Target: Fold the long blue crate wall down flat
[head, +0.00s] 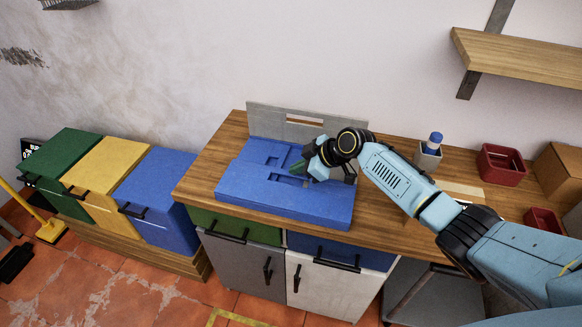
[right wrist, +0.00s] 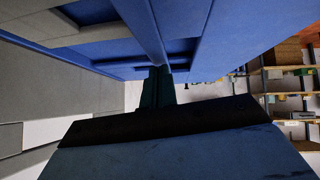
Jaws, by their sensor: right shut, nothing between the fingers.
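The blue crate (head: 245,196) sits on the wooden worktop. Its blue panels look low and flat, with recessed shapes on top. I cannot tell whether the long blue wall lies fully down. A grey wall (head: 262,124) with a handle slot stands upright along the crate's back edge. My right gripper (head: 300,166) is shut and empty, over the right-middle part of the blue panels. In the right wrist view, the shut fingers (right wrist: 158,88) point at blue panels (right wrist: 110,20) very close by; contact is unclear. My left gripper is out of view.
A grey holder with a blue-capped bottle (head: 434,143), a dark red bin (head: 501,165) and a cardboard box (head: 562,170) stand right of the crate. A wooden shelf (head: 520,58) hangs above. Green, yellow and blue bins (head: 158,190) stand left of the worktop.

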